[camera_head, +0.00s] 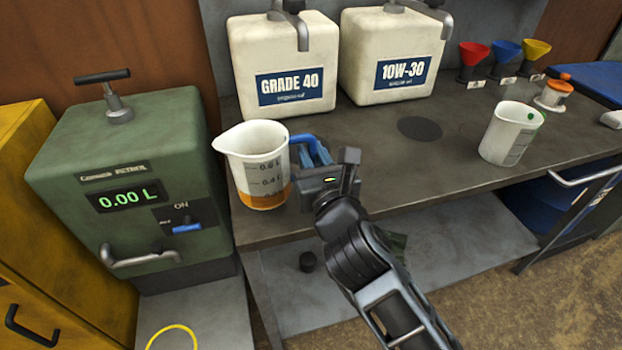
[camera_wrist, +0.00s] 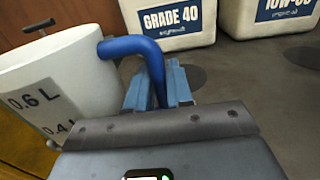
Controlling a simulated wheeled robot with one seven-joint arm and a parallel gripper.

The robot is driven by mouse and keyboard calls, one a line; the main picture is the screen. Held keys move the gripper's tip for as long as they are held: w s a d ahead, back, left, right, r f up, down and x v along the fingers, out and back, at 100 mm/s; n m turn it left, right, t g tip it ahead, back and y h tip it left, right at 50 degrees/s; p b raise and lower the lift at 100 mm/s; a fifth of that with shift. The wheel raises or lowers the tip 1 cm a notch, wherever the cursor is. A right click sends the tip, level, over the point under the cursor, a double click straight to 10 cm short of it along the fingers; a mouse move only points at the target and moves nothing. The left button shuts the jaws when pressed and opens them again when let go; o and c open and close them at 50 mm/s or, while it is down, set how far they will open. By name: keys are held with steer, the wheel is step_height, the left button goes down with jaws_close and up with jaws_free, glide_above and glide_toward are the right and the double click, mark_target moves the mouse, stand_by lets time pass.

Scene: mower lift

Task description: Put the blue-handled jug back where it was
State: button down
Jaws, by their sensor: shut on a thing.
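The blue-handled jug (camera_head: 253,155) is a white measuring jug with orange liquid low inside, near the left end of the bench (camera_head: 395,175). It looks about upright; I cannot tell whether its base touches the bench. In the wrist view the jug (camera_wrist: 60,75) fills the left side, and its blue handle (camera_wrist: 130,46) runs between my fingers. My gripper (camera_head: 312,152) is shut on that handle, to the right of the jug; its fingers also show in the wrist view (camera_wrist: 158,85). A dark round mark (camera_head: 420,129) lies bare on the bench to the right.
Two white canisters, GRADE 40 (camera_head: 284,60) and 10W-30 (camera_head: 392,52), stand behind. Another white jug (camera_head: 511,133) stands right of the mark. A green petrol unit (camera_head: 130,180) reading 0.00 L is at left. Coloured funnels (camera_head: 506,55) stand at the back right.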

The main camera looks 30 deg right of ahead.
steer(key=shift+f+b, duration=0.8)
steer(key=shift+f, duration=1.2)
steer(key=shift+f, duration=0.15)
steer(key=c, duration=1)
jaws_free()
